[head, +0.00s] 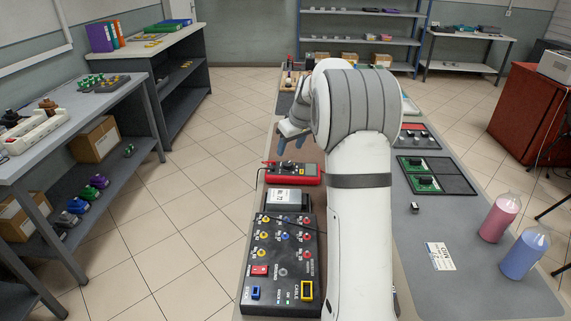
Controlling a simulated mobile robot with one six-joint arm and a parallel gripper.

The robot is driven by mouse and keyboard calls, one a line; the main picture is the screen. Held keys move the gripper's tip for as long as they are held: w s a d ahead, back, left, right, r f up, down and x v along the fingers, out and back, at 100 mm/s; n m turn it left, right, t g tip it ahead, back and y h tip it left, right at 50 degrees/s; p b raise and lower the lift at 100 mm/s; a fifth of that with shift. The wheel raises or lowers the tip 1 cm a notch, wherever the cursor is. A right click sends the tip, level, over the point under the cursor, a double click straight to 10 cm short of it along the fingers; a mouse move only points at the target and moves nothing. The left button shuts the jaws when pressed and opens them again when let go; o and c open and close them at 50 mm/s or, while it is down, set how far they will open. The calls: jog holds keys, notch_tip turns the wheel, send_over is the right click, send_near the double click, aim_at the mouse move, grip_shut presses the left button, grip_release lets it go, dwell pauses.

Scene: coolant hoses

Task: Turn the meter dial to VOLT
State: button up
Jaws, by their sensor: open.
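The red meter (293,174) lies on the long table, left of my arm, with a dark face and a small dark display. Its dial is too small to read, so I cannot tell which setting it points to. My gripper (290,142) is above the meter, towards its far side, with bluish fingertips pointing down. It is open and appears empty, apart from the meter. My white arm hides the table to the right of the meter.
A black panel (262,297) with coloured sockets and a grey labelled box (287,198) stand nearer on the table. Right of my arm are green boards in a black tray (452,179), a card (440,256), a pink bottle (500,217) and a blue bottle (525,252).

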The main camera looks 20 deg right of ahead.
aim_at(287, 163)
jog(key=w+f, duration=0.2)
jog(key=f, duration=0.1)
jog(key=w+d+f, duration=0.1)
jog(key=w+f, duration=0.1)
jog(key=f, duration=0.1)
jog(key=w+f, duration=0.1)
jog(key=f, duration=0.2)
jog(key=shift+w+d+f, duration=0.2)
jog(key=shift+w+f, duration=0.2)
jog(key=c, duration=0.9)
jog(key=shift+a, duration=0.1)
jog(key=shift+c, duration=0.3)
